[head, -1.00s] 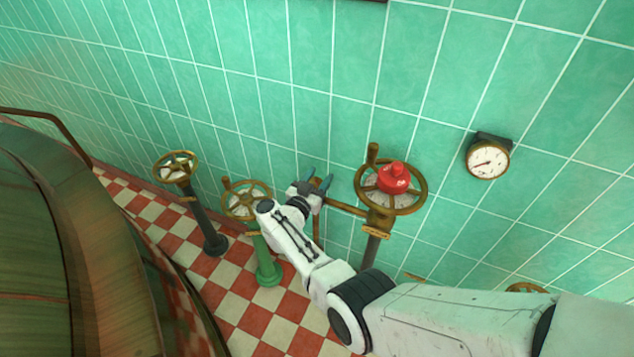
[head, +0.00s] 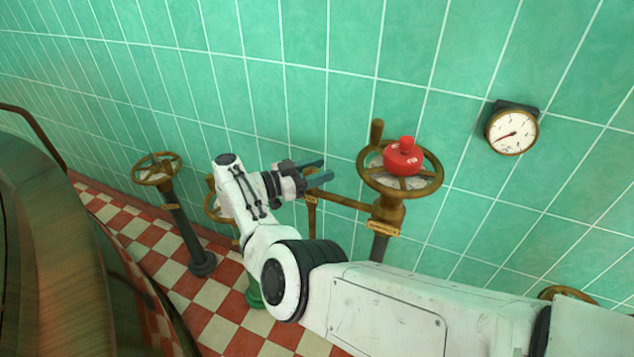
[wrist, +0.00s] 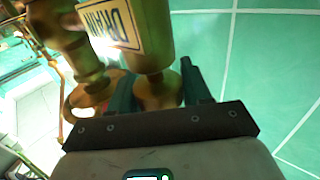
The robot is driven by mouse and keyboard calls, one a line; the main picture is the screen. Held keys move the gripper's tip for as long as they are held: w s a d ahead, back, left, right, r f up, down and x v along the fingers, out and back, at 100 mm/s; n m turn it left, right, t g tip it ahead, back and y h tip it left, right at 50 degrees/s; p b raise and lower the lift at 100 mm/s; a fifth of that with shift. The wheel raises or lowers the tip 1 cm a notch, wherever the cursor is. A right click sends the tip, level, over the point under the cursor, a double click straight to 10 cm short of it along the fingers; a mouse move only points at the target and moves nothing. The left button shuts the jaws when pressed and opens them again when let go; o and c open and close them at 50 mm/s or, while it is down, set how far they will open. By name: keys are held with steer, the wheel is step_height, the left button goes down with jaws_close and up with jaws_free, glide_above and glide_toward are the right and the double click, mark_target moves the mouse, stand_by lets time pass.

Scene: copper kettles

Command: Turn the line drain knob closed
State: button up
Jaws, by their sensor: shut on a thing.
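The brass line drain knob (wrist: 158,92) sits below a brass body with a white DRAIN label (wrist: 123,22) in the wrist view. My gripper (wrist: 157,78) has its two dark green fingers on either side of the knob and is shut on it. In the head view my gripper (head: 326,168) reaches right, at the left end of a brass side pipe (head: 348,201). The pipe runs from the post of a large brass handwheel. The knob's turn angle is hard to tell in either view.
The large handwheel (head: 372,187) with a red kettle-like piece (head: 404,158) on it stands right of my gripper. A round gauge (head: 512,132) hangs on the green tiled wall. Another handwheel (head: 157,168) stands left. A big curved copper vessel (head: 45,240) fills the left edge.

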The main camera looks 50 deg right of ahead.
steer(key=shift+m+g+b, duration=0.4)
steer(key=shift+g+b, duration=0.1)
steer(key=shift+b, duration=0.2)
steer(key=o, duration=1)
steer(key=shift+c, duration=0.2)
steer(key=b+v, duration=0.8)
steer(key=v, duration=0.2)
steer(key=shift+w+a, duration=0.2)
steer(key=shift+a, duration=0.15)
steer(key=shift+r, duration=0.15)
